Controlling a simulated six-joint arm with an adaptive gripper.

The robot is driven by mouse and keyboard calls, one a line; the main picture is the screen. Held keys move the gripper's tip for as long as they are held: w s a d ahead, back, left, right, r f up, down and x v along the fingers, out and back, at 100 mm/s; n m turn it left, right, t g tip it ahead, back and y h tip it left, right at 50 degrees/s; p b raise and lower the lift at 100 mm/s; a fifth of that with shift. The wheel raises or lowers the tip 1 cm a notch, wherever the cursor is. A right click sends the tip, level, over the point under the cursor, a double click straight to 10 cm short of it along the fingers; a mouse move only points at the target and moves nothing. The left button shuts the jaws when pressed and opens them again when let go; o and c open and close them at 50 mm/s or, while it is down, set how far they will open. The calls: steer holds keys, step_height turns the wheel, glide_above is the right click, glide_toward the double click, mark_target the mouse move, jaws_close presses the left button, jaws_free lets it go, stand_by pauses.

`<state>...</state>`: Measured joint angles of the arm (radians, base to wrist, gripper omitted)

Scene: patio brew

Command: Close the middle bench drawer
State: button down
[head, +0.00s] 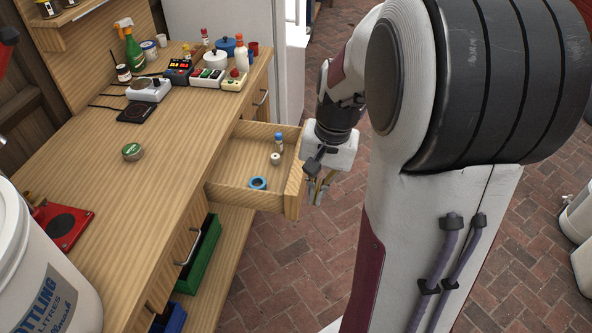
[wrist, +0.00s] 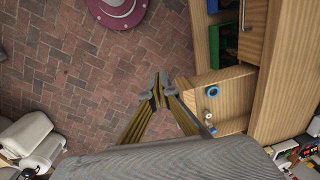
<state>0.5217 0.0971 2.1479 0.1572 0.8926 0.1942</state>
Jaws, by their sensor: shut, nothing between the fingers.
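The middle bench drawer (head: 240,183) is pulled out from the wooden bench in the head view. It holds a blue ring (head: 258,183), a small pale round item (head: 275,159) and a small blue-capped bottle (head: 279,142). My gripper (head: 315,200) is outside the drawer, at its front panel (head: 294,188), pointing down. In the wrist view my gripper (wrist: 155,80) is shut and empty, beside the open drawer (wrist: 235,90). Whether the fingers touch the drawer front I cannot tell.
A green crate (head: 202,255) sits below. Brick floor (head: 320,250) is clear beside the drawer.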

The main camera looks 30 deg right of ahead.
steer(key=w+d+f+m+t+y, duration=0.1)
steer(key=w+d+f+m, duration=0.3)
steer(key=d+f+m, duration=0.3)
steer(key=w+d+f+m+y, duration=0.1)
steer(key=w+d+f+m, duration=0.35)
steer(key=d+f, duration=0.3)
steer(key=shift+w+d+r+m+t, duration=0.15)
steer(key=shift+w+d+m+t, duration=0.1)
steer(key=shift+w+d+m, duration=0.5)
steer(key=shift+w+d+r+m+t, duration=0.3)
steer(key=shift+w+m, duration=0.4)
steer(key=shift+m, duration=0.6)
steer(key=shift+w+d+r+m+t, duration=0.1)
steer(key=shift+w+d+m+t, duration=0.05)
steer(key=shift+w+d+m, duration=0.7)
steer(key=shift+s+a+f, duration=0.1)
steer(key=shift+a+f, duration=0.05)
steer(key=shift+a, duration=0.15)
glide_toward(302, 196)
step_height(302, 196, down, 4)
steer(key=s+d, duration=0.1)
steer(key=d, duration=0.1)
steer(key=shift+w+a+f, duration=0.25)
steer(key=shift+w+a, duration=1)
